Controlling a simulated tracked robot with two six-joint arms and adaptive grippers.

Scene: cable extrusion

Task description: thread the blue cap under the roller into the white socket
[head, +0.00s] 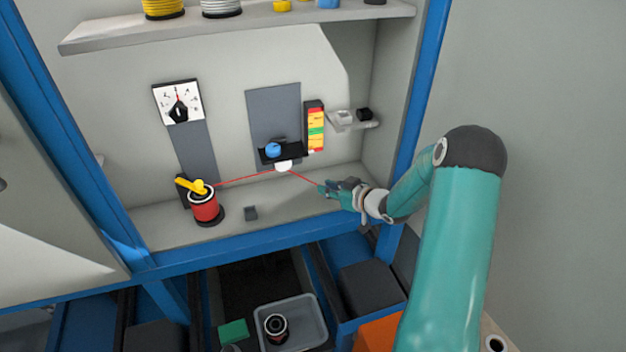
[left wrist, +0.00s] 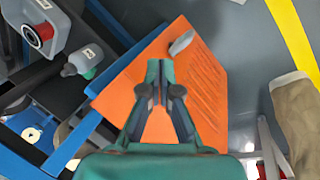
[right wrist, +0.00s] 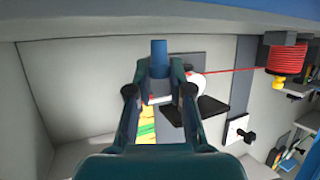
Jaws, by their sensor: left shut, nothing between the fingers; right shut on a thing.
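My right gripper (head: 322,188) is shut on the blue cap at the cable's end. The blue cap (right wrist: 159,52) sticks out past the fingertips (right wrist: 160,72) in the right wrist view; in the head view the fingers mostly hide it. The red cable (head: 245,179) runs from the red spool (head: 205,206) to the white roller (head: 283,166), then down right to my right gripper. The roller also shows in the right wrist view (right wrist: 197,87). A whitish block (head: 344,117) on a side ledge may be the white socket; I cannot tell. My left gripper (left wrist: 160,66) is shut and empty.
A black bracket with a blue knob (head: 273,149) sits just above the roller. A coloured strip (head: 315,127) stands beside it. A grey bin (head: 290,325) is below the blue bench edge. An orange panel (left wrist: 208,75) lies beyond my left gripper. The bench right of the spool is mostly clear.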

